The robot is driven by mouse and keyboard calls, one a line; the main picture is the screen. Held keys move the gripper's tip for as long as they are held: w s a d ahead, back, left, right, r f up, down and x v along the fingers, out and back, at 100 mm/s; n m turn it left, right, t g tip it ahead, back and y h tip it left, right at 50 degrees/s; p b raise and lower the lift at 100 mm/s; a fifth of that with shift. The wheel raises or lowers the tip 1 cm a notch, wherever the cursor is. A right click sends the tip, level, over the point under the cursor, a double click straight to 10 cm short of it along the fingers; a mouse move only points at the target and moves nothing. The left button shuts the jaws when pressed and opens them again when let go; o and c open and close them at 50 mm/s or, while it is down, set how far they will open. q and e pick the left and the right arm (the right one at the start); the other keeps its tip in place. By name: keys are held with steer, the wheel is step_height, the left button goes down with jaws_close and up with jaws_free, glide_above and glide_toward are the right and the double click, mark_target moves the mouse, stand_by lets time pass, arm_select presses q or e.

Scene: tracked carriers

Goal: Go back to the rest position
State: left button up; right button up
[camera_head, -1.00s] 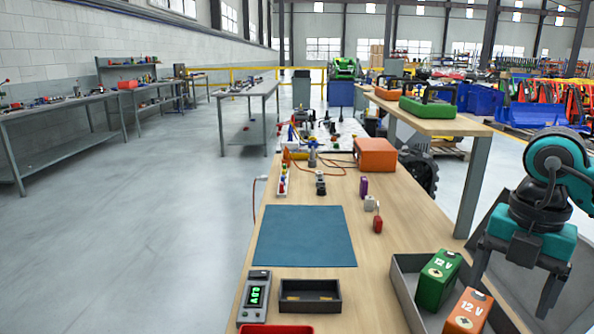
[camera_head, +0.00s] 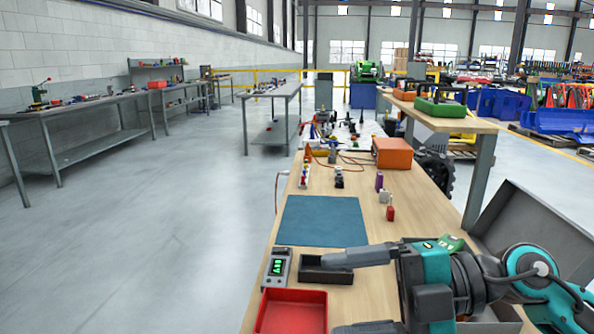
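My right gripper (camera_head: 332,294) comes in from the right, low over the front of the workbench (camera_head: 350,180). Its fingers point left and are spread apart, with nothing seen between them. The upper finger covers part of the black tray (camera_head: 312,275); the lower finger is near the bottom edge by the red tray (camera_head: 290,312). A green battery (camera_head: 452,242) shows only in part behind the gripper. The orange battery is hidden. My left gripper is not in view.
A blue mat (camera_head: 322,221) lies bare on the bench. A meter (camera_head: 278,266) stands beside the black tray. An open grey lid (camera_head: 530,232) rises at the right. Small purple and red items (camera_head: 390,213) stand right of the mat. The floor at left is clear.

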steer(key=w+d+r+m+t+y, duration=0.2)
steer(key=w+r+m+t, duration=0.3)
steer(key=m+t, duration=0.75)
steer(key=w+d+f+m+t+h, duration=0.2)
steer(key=d+m+t+h, duration=0.3)
steer(key=m+t+h, duration=0.25)
steer(key=s+d+f+m+g+h, duration=0.1)
steer(key=d+f+m+g+h, duration=0.1)
steer(key=d+f+m+h, duration=0.25)
steer(key=s+d+f+m+g+h, duration=0.1)
steer(key=d+f+m+g+h, duration=0.2)
steer(key=f+h, duration=0.4)
steer(key=s+f+m+g+y, duration=0.1)
steer(key=s+f+m+g, duration=0.1)
steer(key=s+f+g, duration=1.35)
arm_select(q)
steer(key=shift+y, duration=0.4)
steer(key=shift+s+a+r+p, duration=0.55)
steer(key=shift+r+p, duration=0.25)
steer(key=shift+p, duration=0.9)
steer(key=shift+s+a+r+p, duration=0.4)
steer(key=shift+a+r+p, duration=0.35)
steer(key=shift+p, duration=0.9)
arm_select(e)
steer(key=w+a+f+n+t+y, duration=0.1)
steer(key=f+t, duration=0.4)
steer(key=t, duration=0.5)
steer(key=shift+w+a+f+y, duration=0.15)
steer(key=shift+w+a+y, duration=0.35)
steer(key=shift+w+a, duration=0.8)
